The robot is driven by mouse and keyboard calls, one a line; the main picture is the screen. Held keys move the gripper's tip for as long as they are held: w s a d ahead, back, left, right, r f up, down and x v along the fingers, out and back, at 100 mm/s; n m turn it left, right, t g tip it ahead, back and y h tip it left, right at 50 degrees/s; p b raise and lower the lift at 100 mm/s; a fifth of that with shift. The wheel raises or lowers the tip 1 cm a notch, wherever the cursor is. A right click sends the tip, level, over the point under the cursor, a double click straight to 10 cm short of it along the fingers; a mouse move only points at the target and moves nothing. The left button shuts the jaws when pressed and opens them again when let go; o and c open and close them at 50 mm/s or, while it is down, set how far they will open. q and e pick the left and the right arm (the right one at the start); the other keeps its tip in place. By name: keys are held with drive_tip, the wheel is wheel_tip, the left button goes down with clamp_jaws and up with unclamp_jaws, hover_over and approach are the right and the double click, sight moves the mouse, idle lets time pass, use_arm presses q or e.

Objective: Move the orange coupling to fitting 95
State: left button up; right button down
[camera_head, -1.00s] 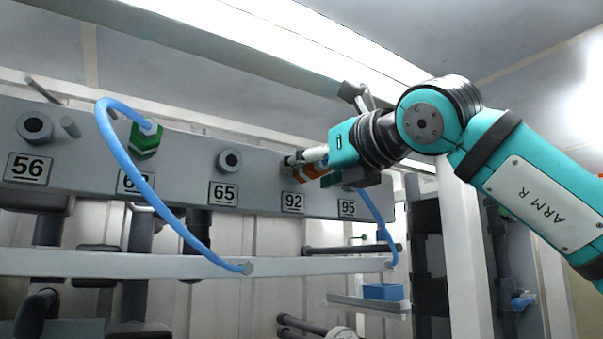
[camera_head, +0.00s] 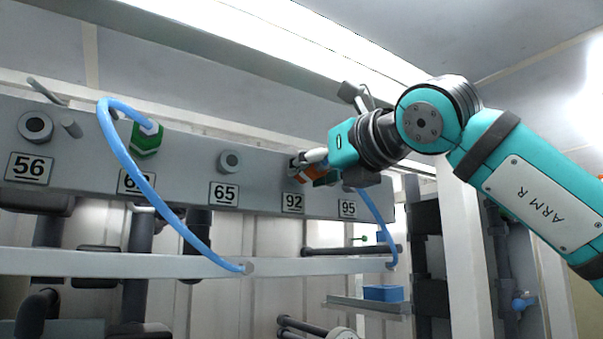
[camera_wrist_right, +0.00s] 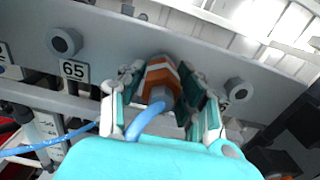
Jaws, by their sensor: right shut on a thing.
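The orange coupling (camera_head: 308,174), with a white band, is between the fingers of my right gripper (camera_head: 306,166), in front of the panel above label 92 (camera_head: 292,203). The wrist view shows the coupling (camera_wrist_right: 160,78) between both fingers of the gripper (camera_wrist_right: 162,100), with a blue hose (camera_wrist_right: 147,120) leaving its near end. Fitting 92 is hidden, so I cannot tell whether the coupling still touches it. Fitting 95 (camera_wrist_right: 239,91) shows bare to the right in the wrist view; my gripper hides it in the head view, above label 95 (camera_head: 347,208). My left gripper is out of view.
A green coupling (camera_head: 147,138) with a blue hose (camera_head: 133,172) sits on the panel (camera_head: 185,172) to the left. Fittings 65 (camera_head: 230,161) and 56 (camera_head: 35,127) are bare. A pale rail (camera_head: 120,264) runs below. A small blue box (camera_head: 383,293) stands on a shelf.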

sight(325, 165)
drive_tip(key=shift+d, duration=0.1)
drive_tip(key=shift+s+f+b, duration=0.1)
drive_tip(key=shift+f+b, duration=0.05)
drive_tip(key=shift+b, duration=0.25)
drive_tip(key=b+v, duration=0.1)
drive_tip(key=v, duration=0.2)
drive_tip(key=shift+b+v, duration=0.45)
drive_tip(key=shift+v, duration=0.5)
drive_tip(key=shift+s+d, duration=0.2)
drive_tip(key=shift+s+d, duration=0.1)
drive_tip(key=shift+s, duration=0.05)
